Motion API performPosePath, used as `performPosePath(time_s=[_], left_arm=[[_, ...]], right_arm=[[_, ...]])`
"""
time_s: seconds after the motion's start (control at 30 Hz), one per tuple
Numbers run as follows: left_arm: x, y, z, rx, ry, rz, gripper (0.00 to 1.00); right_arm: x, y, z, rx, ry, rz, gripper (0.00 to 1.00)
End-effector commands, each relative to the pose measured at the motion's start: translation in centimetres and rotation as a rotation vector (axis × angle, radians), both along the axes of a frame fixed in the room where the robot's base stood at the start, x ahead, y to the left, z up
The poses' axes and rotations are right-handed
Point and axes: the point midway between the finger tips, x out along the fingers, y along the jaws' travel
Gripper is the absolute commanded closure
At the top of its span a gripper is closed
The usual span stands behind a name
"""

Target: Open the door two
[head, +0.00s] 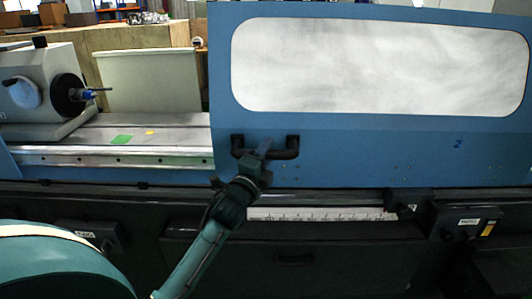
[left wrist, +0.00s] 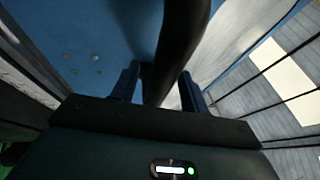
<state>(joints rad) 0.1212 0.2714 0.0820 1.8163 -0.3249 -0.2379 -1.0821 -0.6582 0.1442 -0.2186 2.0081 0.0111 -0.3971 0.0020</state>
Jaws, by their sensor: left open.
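Door two (head: 350,155) is a blue sliding panel with a large pale window (head: 380,65) and a small "2" on its lower right. Its black bar handle (head: 284,154) is at the lower left of the panel. My left gripper (head: 262,148) is at the handle, reaching up from below. In the left wrist view, the open fingers of the left gripper (left wrist: 158,85) stand on either side of the dark handle bar (left wrist: 178,40). I cannot tell if either finger touches it. My right gripper is in neither view.
Left of the door the grinder is uncovered, showing a workhead with a black chuck (head: 68,95) and a metal table (head: 170,130) with a green patch. Below the door are a white ruler strip (head: 320,214) and black control boxes (head: 465,221).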

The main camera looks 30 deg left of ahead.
Motion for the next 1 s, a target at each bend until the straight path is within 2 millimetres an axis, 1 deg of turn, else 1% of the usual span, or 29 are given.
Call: performPosePath(time_s=[0.23, 0.53, 0.8, 1.0], left_arm=[[0.09, 0.0, 0.01, 0.0, 0.0, 0.0, 0.55], [0.07, 0.01, -0.01, 0.0, 0.0, 0.0, 0.79], [0.06, 0.01, -0.02, 0.0, 0.001, 0.0, 1.0], [0.07, 0.01, -0.03, 0.0, 0.001, 0.0, 1.0]], right_arm=[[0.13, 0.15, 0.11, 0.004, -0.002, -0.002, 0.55], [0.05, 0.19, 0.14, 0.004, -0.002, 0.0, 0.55], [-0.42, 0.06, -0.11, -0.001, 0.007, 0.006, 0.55], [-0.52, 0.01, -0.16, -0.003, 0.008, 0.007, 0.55]])
